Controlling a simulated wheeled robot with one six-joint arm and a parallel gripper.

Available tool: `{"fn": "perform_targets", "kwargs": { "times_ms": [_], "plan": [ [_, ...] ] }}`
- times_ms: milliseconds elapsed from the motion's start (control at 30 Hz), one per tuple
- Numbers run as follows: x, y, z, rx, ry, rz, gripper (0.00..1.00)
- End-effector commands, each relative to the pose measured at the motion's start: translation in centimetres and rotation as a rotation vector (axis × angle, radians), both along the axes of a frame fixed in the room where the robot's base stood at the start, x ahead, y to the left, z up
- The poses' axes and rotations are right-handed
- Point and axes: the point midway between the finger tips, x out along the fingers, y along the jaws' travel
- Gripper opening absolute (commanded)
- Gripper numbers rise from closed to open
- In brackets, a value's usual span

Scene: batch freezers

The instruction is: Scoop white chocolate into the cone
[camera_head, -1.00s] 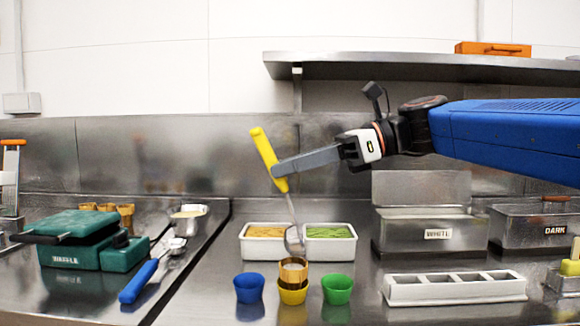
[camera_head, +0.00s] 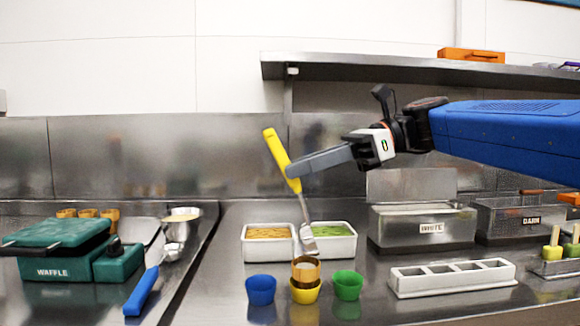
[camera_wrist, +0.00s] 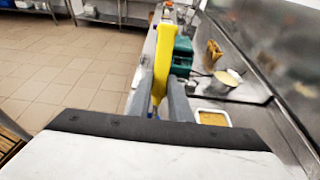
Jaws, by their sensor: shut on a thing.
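My gripper (camera_head: 294,168) is shut on the yellow handle (camera_head: 279,155) of a metal scoop, whose head (camera_head: 308,241) hangs low in front of the topping tubs. The handle also shows between the fingers in the wrist view (camera_wrist: 162,62). The waffle cone (camera_head: 306,274) stands upright in the yellow cup (camera_head: 305,294), just below the scoop head. A pale surface shows inside its rim; I cannot tell what it is. The scoop's content is also unclear. The steel container labelled WHITE (camera_head: 431,228) stands to the right with its lid raised; its content is hard to see.
A blue cup (camera_head: 261,291) and a green cup (camera_head: 348,286) flank the cone. Tubs with brown (camera_head: 267,246) and green (camera_head: 330,243) toppings sit behind. A white slotted holder (camera_head: 452,279) and the DARK container (camera_head: 520,219) are right; the waffle iron (camera_head: 65,252) is left.

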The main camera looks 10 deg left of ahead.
Motion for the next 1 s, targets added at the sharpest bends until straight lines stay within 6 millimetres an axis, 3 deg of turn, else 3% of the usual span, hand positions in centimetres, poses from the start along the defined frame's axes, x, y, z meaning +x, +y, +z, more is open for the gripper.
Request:
{"fn": "perform_targets", "kwargs": {
  "times_ms": [600,1000],
  "plan": [
    [-1.3,5.1,-1.1,-0.349,-0.086,0.005,0.0],
    [-1.9,7.9,-3.3,-0.601,-0.146,0.005,0.0]
  ]
}}
